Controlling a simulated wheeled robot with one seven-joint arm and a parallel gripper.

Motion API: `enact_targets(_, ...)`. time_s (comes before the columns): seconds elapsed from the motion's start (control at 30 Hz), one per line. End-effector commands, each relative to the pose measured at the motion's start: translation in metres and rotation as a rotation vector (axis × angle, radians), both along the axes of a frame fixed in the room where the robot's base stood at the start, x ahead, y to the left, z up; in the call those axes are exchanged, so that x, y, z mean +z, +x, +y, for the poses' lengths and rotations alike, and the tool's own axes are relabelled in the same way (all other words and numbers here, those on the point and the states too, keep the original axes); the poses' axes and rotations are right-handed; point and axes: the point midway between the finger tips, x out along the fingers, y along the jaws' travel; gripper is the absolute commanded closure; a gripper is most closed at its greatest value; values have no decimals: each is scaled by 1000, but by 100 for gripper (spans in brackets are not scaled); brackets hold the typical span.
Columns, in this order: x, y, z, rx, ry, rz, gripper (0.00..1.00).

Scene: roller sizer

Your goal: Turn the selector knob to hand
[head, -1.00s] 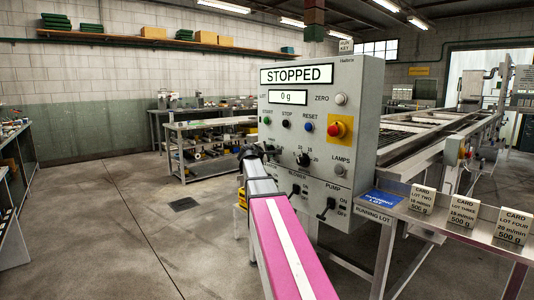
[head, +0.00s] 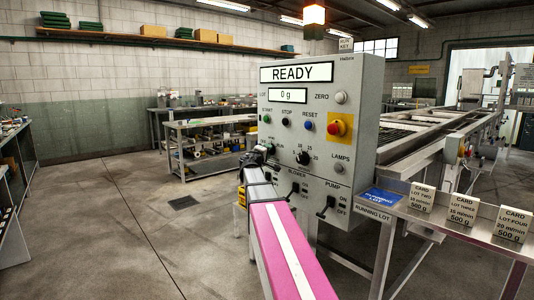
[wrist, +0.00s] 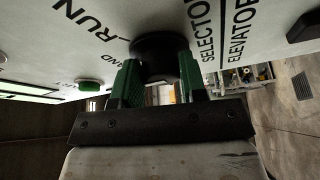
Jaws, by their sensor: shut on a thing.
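The selector knob (wrist: 158,46) is a round black knob on the grey control panel (head: 355,100). In the wrist view my gripper (wrist: 161,72) has its two green fingers closed on either side of it. The word RUN and a partly covered label ending in AND are at the left of the knob, with SELECTOR and ELEVATOR lettering at the right. I cannot tell which mark the knob points to. In the head view my arm reaches the panel's left edge and hides the knob.
A red emergency button (head: 337,128) on a yellow plate, a black dial (head: 303,158) and the blower (head: 294,188) and pump (head: 326,206) switches are close by on the panel. A lamp (head: 314,14) above glows orange. Floor at left is clear.

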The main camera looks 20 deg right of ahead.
Motion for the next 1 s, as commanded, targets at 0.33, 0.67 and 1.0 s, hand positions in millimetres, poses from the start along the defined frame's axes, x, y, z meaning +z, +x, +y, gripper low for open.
enact_targets(0.33, -1, -1, 0, -1, 7, -11, 85)
enact_targets(0.67, -1, -1, 0, -2, 6, -10, 35)
enact_targets(1.0, -2, -11, 11, 0, 5, -9, 35)
